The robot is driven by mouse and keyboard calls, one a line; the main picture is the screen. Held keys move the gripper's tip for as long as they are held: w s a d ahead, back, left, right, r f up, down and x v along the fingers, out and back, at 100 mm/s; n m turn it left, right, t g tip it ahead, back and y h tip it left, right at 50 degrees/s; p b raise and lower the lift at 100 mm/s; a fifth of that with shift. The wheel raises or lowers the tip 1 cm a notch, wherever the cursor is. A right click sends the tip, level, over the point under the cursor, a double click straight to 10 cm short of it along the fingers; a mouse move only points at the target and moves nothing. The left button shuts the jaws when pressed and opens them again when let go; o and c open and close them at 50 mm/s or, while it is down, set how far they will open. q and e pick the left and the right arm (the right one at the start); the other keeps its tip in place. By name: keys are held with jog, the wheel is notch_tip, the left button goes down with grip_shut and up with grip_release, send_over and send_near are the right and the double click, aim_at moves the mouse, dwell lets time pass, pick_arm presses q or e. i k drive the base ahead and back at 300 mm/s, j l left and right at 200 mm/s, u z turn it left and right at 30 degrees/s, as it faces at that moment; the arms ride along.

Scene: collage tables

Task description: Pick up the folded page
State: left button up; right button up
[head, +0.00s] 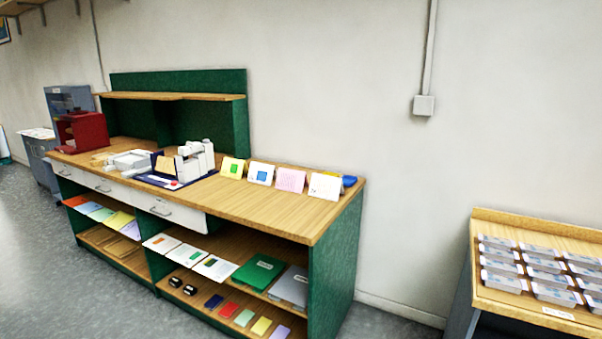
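Several folded pages or cards stand like tents in a row on the wooden counter top (270,205), near its back edge. They are a yellow one with a green patch (232,168), a white one with a blue square (261,173), a pink one (291,180) and a plain whitish one (325,187) at the right end. I cannot tell which of them is the folded page. Flat sheets (214,268) also lie on the shelf below. Neither of my grippers is in view.
A blue item (349,181) sits behind the whitish card. White equipment (195,160) and a red box (82,131) stand further left on the counter. The counter's front right is bare. A separate table (490,225) at right holds several lidded trays (555,293). Grey floor (60,270) is open at left.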

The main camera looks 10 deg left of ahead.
aim_at(263, 174)
jog(key=i+j+z, duration=0.2)
jog(key=z, duration=0.2)
jog(key=i+j+z, duration=0.15)
jog(key=j+z, duration=0.6)
jog(key=i+j+z, duration=0.1)
jog(key=j+z, duration=0.3)
